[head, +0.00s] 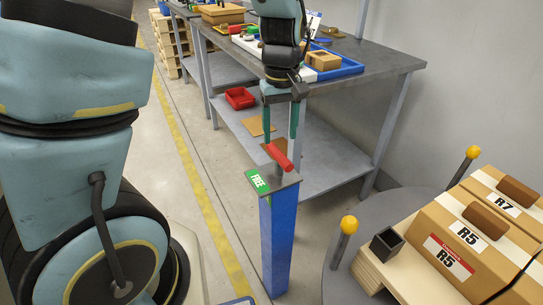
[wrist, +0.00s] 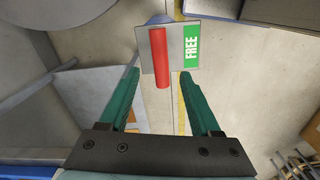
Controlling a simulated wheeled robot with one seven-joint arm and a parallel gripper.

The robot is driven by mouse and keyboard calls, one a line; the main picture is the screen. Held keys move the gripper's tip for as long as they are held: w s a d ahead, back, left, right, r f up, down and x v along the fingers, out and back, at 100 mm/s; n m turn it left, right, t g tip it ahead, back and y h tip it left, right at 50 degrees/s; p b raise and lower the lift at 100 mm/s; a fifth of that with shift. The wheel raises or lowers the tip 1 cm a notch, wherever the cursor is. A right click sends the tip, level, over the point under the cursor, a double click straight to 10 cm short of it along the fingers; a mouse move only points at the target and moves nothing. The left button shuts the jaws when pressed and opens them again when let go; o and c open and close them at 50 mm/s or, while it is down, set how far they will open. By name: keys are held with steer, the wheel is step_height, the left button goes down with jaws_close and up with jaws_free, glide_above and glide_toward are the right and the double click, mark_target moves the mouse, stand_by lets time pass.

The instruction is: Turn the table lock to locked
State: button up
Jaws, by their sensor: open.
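The table lock is a blue post (head: 278,240) with a grey top plate (head: 289,183), standing in front of the table. A red bar handle (head: 279,157) sits on top of the plate. A green label reading FREE (head: 257,180) shows at the plate's left; the label is also at the right of the plate in the wrist view (wrist: 192,45). My gripper (head: 281,137) points down over the post with its green fingers apart. In the wrist view the red handle (wrist: 159,57) lies in the gap between the fingertips, with space visible on both sides. I see no grip on it.
Behind stands a grey table (head: 370,57) with a blue-rimmed tray (head: 340,70) and a lower shelf (head: 325,165). At right, boxes labelled R5 and R7 (head: 455,245) lie by yellow-capped posts (head: 349,225). A yellow floor line (head: 205,205) runs left of the post.

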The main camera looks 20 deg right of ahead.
mark_target(279, 163)
step_height(279, 163, down, 10)
steer(key=shift+r, duration=0.1)
steer(key=shift+c, duration=0.2)
